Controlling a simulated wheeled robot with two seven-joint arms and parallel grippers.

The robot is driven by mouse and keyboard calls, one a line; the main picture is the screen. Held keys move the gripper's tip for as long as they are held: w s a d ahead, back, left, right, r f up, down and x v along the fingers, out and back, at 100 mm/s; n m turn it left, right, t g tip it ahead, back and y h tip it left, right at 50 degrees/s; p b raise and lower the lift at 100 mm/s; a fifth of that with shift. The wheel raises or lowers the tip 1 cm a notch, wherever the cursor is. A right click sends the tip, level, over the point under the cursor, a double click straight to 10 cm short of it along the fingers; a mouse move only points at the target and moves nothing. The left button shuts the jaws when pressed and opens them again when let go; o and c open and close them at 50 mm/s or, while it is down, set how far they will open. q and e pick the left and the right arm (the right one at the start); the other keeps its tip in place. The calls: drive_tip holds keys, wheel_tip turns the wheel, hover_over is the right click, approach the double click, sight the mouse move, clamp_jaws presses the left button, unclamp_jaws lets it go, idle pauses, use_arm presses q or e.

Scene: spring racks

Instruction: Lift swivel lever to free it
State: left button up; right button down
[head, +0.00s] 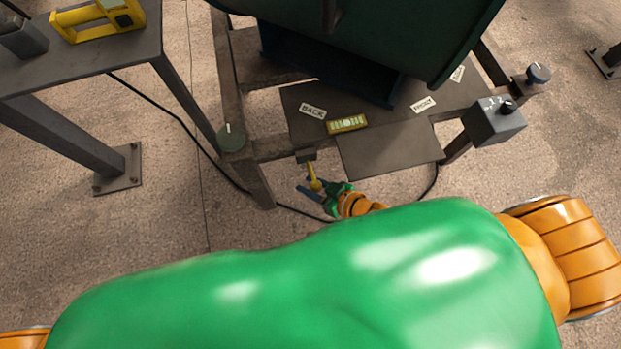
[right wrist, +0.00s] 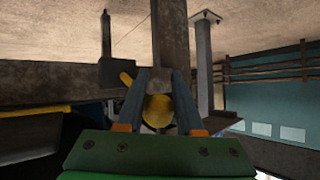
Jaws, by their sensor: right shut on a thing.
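The swivel lever (head: 313,176) is a small yellow handle with a rounded end, hanging from a dark bracket (head: 306,156) at the front edge of the rack frame. My right gripper (head: 312,190) is at the lever's lower end. In the right wrist view my right gripper (right wrist: 158,105) has its two fingers on either side of the yellow knob (right wrist: 159,110) and is shut on it. The lever's shaft is partly hidden behind the fingers and knob in that view. My left gripper is not in the head view.
A dark metal rack frame (head: 262,150) carries a green bin (head: 380,35) and plates labelled BACK (head: 312,111) and FRONT (head: 423,104). A grey control box (head: 495,121) with a knob stands at right. A table (head: 90,60) with a yellow tool (head: 98,18) is at left.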

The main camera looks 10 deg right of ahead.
sight(318, 191)
drive_tip(key=shift+a+r, duration=0.25)
drive_tip(key=shift+r, duration=0.15)
drive_tip(key=c, duration=0.7)
unclamp_jaws()
drive_tip(key=shift+o, duration=0.8)
drive_tip(key=shift+s+a+r, duration=0.1)
drive_tip(key=shift+s+a, duration=0.1)
drive_tip(key=shift+d, duration=0.2)
drive_tip(key=p+v, duration=0.2)
drive_tip(key=v, duration=0.4)
drive_tip(key=shift+s+p, duration=0.1)
drive_tip(key=shift+p, duration=0.2)
drive_tip(key=shift+s+d+r, duration=0.15)
drive_tip(key=shift+s+d, duration=0.05)
drive_tip(key=shift+d, duration=0.05)
